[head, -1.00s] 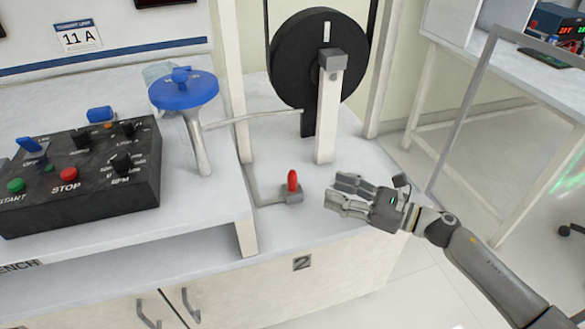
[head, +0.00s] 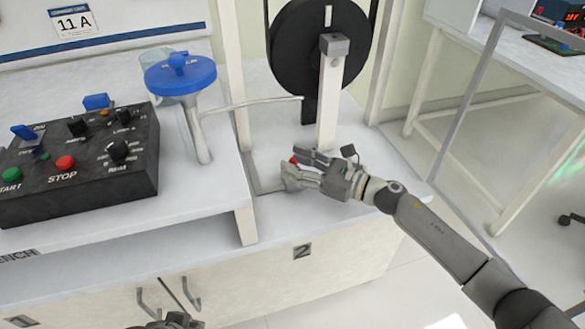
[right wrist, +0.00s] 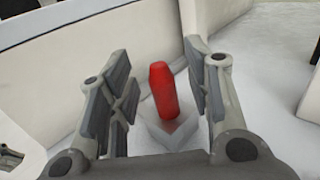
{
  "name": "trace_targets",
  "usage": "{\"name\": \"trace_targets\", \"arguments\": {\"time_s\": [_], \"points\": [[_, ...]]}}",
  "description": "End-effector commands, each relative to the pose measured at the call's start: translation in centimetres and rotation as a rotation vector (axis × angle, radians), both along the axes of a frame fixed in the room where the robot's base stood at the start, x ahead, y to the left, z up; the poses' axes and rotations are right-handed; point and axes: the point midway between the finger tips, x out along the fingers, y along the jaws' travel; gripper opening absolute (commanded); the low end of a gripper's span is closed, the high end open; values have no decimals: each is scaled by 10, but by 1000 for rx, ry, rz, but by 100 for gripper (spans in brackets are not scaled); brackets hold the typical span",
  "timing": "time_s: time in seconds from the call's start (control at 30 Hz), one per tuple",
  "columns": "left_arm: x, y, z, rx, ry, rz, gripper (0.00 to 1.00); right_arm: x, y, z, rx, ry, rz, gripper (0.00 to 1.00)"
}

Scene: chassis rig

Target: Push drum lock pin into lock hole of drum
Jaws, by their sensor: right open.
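A red upright handle (right wrist: 163,92) stands on a small grey block (right wrist: 165,134); I take it as the pin's handle. In the head view only its red top (head: 293,160) shows behind my fingers. My right gripper (head: 292,173) is open, with one finger on each side of the red handle and gaps visible in the wrist view. The black drum (head: 290,55) stands behind a white post topped by a grey block (head: 334,45). A pale slot or mark shows on the drum; I cannot make out a lock hole. My left gripper (head: 172,321) barely shows at the bottom edge.
A blue handwheel (head: 180,76) on a white stem stands left of the drum. A black control box (head: 80,150) with buttons and switches lies further left. The raised bench edge (head: 245,224) is close left of my right gripper.

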Motion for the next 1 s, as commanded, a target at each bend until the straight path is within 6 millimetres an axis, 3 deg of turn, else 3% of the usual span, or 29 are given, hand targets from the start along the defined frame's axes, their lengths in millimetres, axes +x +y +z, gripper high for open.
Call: {"name": "trace_targets", "arguments": {"time_s": [0.2,0.53,1.0], "points": [[0,0,0,0,-1,0,0,0,0,0,-1,0,-1,44],[0,0,0,0,-1,0,0,0,0,0,0,1,-1,2],[-5,1,6,3,22,2,0,0,-1,11,0,1,-1,1]]}}
